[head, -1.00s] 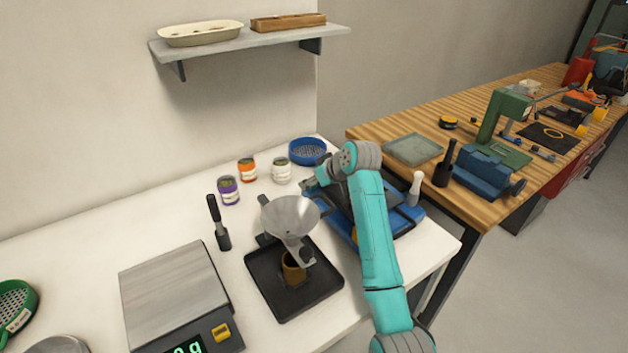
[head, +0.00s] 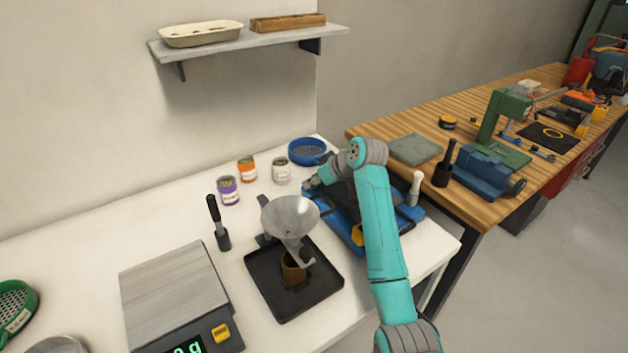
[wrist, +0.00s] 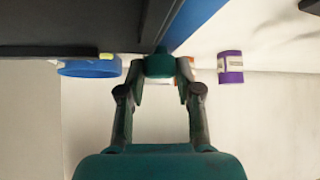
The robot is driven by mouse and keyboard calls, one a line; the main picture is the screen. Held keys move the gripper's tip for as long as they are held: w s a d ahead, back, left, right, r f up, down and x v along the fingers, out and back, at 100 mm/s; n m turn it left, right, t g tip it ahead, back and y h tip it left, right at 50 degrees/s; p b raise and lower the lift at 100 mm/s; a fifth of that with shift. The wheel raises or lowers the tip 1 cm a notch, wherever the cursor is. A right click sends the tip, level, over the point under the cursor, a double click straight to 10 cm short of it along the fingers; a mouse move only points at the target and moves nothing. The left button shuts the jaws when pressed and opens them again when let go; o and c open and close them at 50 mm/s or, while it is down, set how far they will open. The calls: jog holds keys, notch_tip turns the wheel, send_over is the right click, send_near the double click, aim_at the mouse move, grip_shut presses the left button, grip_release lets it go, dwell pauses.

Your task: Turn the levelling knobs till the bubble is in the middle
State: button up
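The blue device (head: 407,219) with a dark top stands at the right end of the white bench, partly hidden behind my arm. My gripper (head: 312,184) is at its far left corner, small in the head view. In the wrist view, the two fingertips of my gripper (wrist: 160,70) sit on either side of a teal knob-like piece (wrist: 160,64) and appear to touch it. This piece is under the dark edge of the device (wrist: 70,25), beside a blue strip. No bubble can be seen in either view.
A funnel (head: 289,216) over a black tray (head: 268,304) stands just left of my arm. Several small jars (head: 228,190) and a blue sieve (head: 307,150) are close behind my gripper. A scale (head: 172,293) is at left. A wooden bench (head: 380,139) adjoins at right.

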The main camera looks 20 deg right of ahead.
jog(key=o, duration=0.3)
jog(key=v, duration=1.2)
jog(key=shift+s, duration=0.1)
